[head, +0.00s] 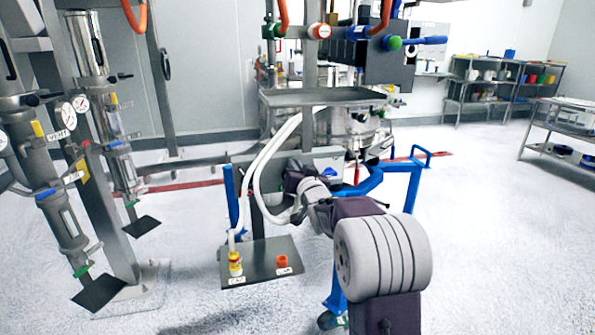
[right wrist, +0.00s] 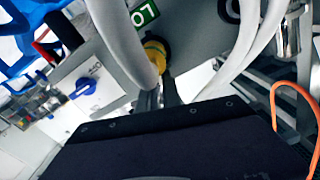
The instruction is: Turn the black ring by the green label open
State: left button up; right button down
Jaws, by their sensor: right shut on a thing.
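The green label (right wrist: 145,11) with white letters shows at the top of the right wrist view, on a grey panel. Just below it is a yellow fitting (right wrist: 153,54) with a dark edge, the black ring (right wrist: 165,46), partly hidden by a pale hose. My right gripper (right wrist: 161,88) reaches up to this fitting, its fingers close together and shut on the ring; the exact contact is hard to see. In the head view my right arm reaches to the machine's front, and the gripper (head: 289,179) is small and dark there. My left gripper is out of view.
White hoses (head: 262,170) hang close beside my right gripper. A blue knob (right wrist: 85,87) on a pale box is nearby. A blue frame (head: 415,185) stands to the right.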

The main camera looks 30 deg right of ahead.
jog(key=n+b, duration=0.1)
jog(key=a+n+b, duration=0.1)
jog(key=n, duration=0.1)
jog(key=n+b, duration=0.1)
jog(key=shift+w+a+f+n, duration=0.15)
jog(key=shift+w+a+n, duration=0.05)
jog(key=shift+a+n, duration=0.1)
jog(key=shift+w+a+f+n+b, duration=0.1)
jog(key=shift+a+n+b, duration=0.3)
jog(key=shift+n+b, duration=0.65)
jog(key=shift+w+a+n+b, duration=0.1)
jog(key=shift+a+n+b, duration=0.25)
jog(key=shift+n+b, duration=0.7)
jog(key=shift+n, duration=0.4)
jog(key=c, duration=1.5)
grip_release()
jog(key=shift+p, duration=0.3)
jog(key=p, duration=0.1)
send_near(282, 164)
jog(key=d+v, duration=0.1)
jog(key=v, duration=0.2)
jog(key=shift+w+a, duration=0.1)
jog(key=shift+a, duration=0.5)
